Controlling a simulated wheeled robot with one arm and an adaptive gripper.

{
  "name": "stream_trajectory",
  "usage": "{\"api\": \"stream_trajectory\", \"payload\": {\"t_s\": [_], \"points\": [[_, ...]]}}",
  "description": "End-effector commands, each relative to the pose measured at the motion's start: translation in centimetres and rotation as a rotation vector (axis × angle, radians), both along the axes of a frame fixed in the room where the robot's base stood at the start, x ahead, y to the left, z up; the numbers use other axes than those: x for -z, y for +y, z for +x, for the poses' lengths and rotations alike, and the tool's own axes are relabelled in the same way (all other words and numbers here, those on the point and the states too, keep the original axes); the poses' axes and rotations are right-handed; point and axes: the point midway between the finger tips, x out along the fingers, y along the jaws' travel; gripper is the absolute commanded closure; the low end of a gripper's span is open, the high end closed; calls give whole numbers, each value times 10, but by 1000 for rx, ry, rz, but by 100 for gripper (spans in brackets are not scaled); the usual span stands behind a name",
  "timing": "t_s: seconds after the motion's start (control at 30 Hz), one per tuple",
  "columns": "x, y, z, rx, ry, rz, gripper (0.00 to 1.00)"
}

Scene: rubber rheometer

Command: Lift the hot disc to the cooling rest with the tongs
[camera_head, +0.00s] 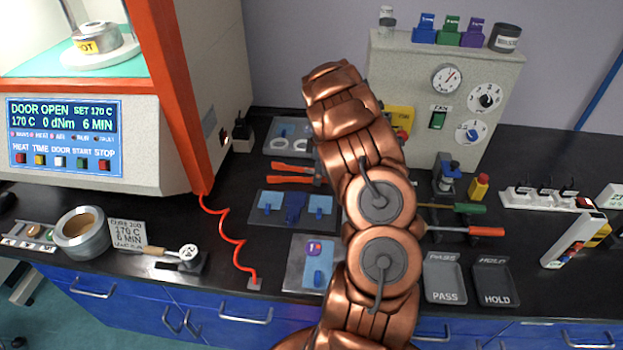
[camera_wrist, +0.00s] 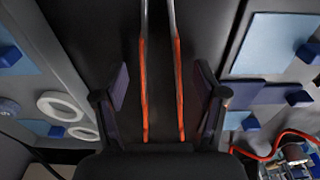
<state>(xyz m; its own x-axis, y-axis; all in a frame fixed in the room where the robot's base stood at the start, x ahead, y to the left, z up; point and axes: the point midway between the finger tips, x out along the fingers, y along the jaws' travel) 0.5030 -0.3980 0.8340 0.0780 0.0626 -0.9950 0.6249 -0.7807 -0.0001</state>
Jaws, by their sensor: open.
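The tongs (camera_head: 292,174) lie on the black bench just left of my arm, with two orange handles; their far part is hidden behind my arm. In the wrist view the orange handles of the tongs (camera_wrist: 144,95) run lengthwise between my fingers. My gripper (camera_wrist: 160,92) is open, one finger on each side of the handles with gaps to both. The gripper is hidden by my arm in the head view. A round metal piece with a yellow HOT label (camera_head: 88,46) sits in the open press at upper left; I cannot make out the disc itself. I cannot tell which thing is the cooling rest.
Grey plates with blue blocks flank the tongs, one (camera_head: 266,212) in front. A plate with white rings (camera_wrist: 58,105) lies to the left. A red coiled cord (camera_head: 231,240) crosses the bench. PASS (camera_head: 445,278) and HOLD (camera_head: 494,282) trays stand right of my arm.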

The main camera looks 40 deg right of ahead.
Motion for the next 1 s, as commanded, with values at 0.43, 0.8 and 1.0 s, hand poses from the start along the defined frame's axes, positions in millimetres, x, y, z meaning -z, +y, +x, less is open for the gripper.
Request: {"api": "stream_trajectory", "payload": {"t_s": [0.43,0.8,1.0], "points": [[2,0,0,0,0,0,41],[2,0,0,0,0,0,65],[-4,0,1,-1,-1,-1,65]]}}
